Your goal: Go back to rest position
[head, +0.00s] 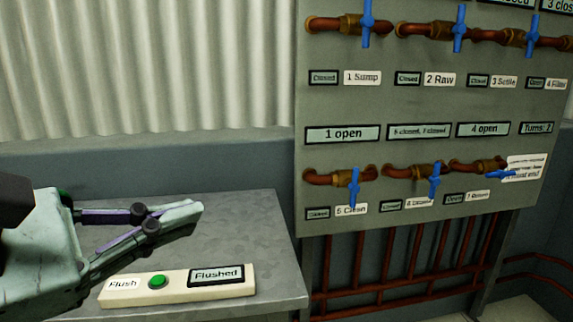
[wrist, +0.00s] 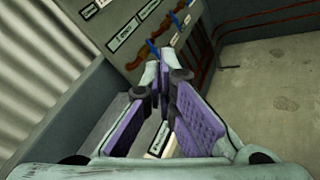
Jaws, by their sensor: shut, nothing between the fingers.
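My gripper (head: 192,212) reaches in from the left in the head view, above the grey metal table (head: 250,222). It also shows in the wrist view (wrist: 158,72), with its purple-padded fingers closed together and nothing between them. Below and in front of it in the head view is a cream flush box (head: 178,285) on the table. The box has a green button (head: 158,282), a "Flush" label and a display (head: 216,275) reading "Flushed". The gripper is apart from the button.
A grey valve panel (head: 425,105) on the right carries copper pipes, several blue-handled valves and small displays. The lower row has blue handles such as the 5 Clean valve (head: 355,187). Red-brown pipes (head: 400,265) run below the panel. A corrugated wall (head: 150,70) stands behind.

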